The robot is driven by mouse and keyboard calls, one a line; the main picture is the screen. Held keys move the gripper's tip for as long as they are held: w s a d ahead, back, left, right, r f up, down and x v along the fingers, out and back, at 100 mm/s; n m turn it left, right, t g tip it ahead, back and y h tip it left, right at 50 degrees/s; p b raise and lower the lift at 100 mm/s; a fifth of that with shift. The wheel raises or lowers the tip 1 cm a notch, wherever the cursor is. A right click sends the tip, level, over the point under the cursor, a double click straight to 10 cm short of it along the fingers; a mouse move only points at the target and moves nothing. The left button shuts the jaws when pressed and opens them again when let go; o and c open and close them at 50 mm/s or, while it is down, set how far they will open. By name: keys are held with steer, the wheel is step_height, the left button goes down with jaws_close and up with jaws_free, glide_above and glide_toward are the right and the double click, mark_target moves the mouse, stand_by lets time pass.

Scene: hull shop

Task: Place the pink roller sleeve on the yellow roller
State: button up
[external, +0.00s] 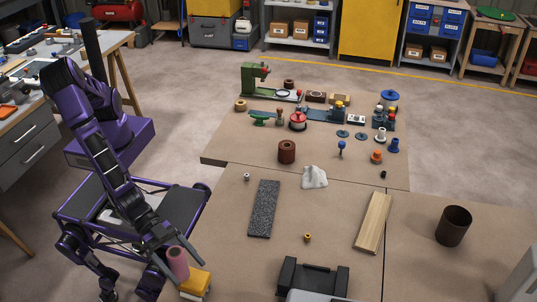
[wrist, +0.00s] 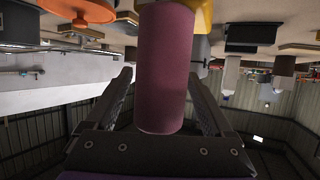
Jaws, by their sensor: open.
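The pink roller sleeve (external: 178,263) is a dull pink cylinder at the bottom left of the external view, near the table's left edge. It fills the middle of the wrist view (wrist: 165,68), between the two spread fingers of my gripper (wrist: 160,76). My gripper also shows in the external view (external: 182,266); it is open around the sleeve, with gaps at the sides. A yellow thing (external: 197,281) with a pale lower part, apparently the yellow roller, is right beside the sleeve's lower end. Some yellow (wrist: 203,16) shows behind the sleeve. I cannot tell whether they touch.
On the near table are a dark speckled board (external: 263,208), a wooden plank (external: 373,222), a dark brown cup (external: 454,226), a white lump (external: 314,177) and a black holder (external: 312,278). Many small parts crowd the far table. Bare board lies between the nearer things.

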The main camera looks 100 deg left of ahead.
steer(key=shift+r, duration=0.25)
steer(key=v, duration=1.2)
steer(key=shift+p, duration=0.3)
steer(key=shift+w+a+f, duration=0.1)
steer(key=shift+f, duration=0.1)
